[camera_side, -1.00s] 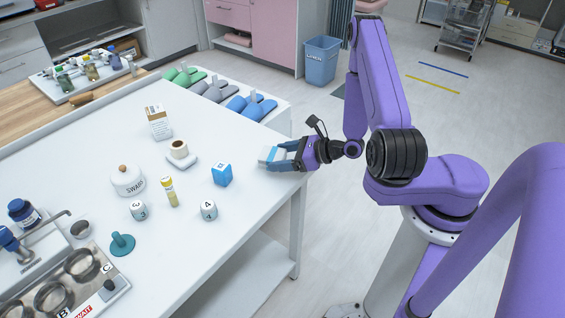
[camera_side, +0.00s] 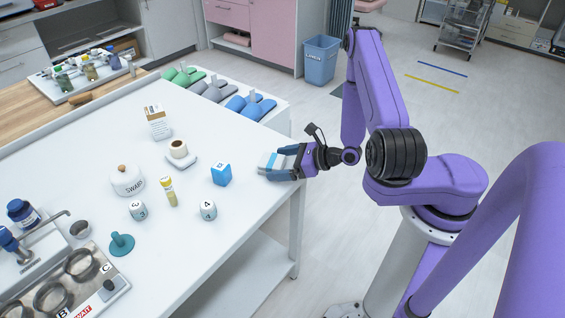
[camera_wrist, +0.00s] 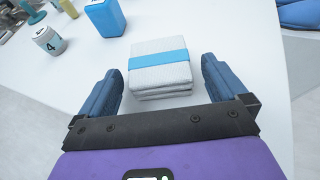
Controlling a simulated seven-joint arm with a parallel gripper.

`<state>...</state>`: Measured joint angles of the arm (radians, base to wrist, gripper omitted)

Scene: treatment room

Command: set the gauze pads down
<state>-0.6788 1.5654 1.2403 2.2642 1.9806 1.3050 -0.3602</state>
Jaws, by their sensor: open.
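The gauze pads (camera_wrist: 160,68) are a white stack with a blue band. They rest on the white table near its right edge. My gripper (camera_wrist: 163,82) is open, with one blue finger on each side of the stack. In the wrist view there is a visible gap between each finger and the pads. In the side view my gripper (camera_side: 285,163) is low at the table's right edge.
A blue box (camera_side: 221,174) stands left of the pads, with a white numbered jar (camera_side: 208,211) in front of it.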

